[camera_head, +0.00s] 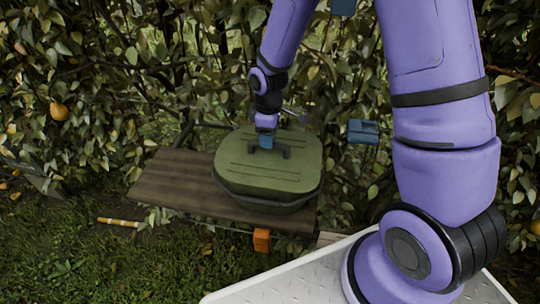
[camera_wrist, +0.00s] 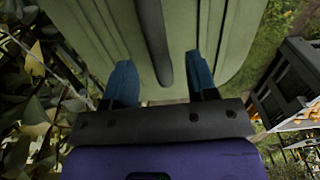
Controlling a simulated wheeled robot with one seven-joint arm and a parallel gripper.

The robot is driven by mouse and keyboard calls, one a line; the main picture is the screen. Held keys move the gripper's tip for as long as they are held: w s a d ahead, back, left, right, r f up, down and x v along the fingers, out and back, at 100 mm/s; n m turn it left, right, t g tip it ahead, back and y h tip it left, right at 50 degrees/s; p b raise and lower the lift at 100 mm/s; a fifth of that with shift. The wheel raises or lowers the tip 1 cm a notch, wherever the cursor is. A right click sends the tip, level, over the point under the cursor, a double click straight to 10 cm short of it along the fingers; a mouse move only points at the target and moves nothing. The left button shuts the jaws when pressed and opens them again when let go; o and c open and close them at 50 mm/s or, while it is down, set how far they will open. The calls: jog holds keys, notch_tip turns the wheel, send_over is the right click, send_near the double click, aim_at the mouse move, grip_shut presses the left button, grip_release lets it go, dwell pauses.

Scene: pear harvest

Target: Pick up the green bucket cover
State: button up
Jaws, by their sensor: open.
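The green bucket cover (camera_head: 268,172) lies on the dark-rimmed bucket (camera_head: 266,203), which stands on the wooden bench. A dark handle (camera_head: 284,153) rises from the middle of the cover. My gripper (camera_head: 267,141) is directly above the cover at this handle, partly hiding it. In the wrist view, my gripper's two blue fingers (camera_wrist: 161,75) are spread apart. The dark handle (camera_wrist: 154,40) shows between them, with the green cover (camera_wrist: 225,30) behind. Whether the fingers touch the handle or cover cannot be told.
The wooden bench (camera_head: 168,184) has free room left of the bucket. An orange object (camera_head: 262,240) is at its front edge. A blue object (camera_head: 363,131) is right of the bucket. Leafy bushes with a pear (camera_head: 59,111) stand behind. A yellow stick (camera_head: 118,222) lies on the grass.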

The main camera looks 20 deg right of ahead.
aim_at(269, 150)
jog(key=shift+f, duration=2.85)
grip_shut()
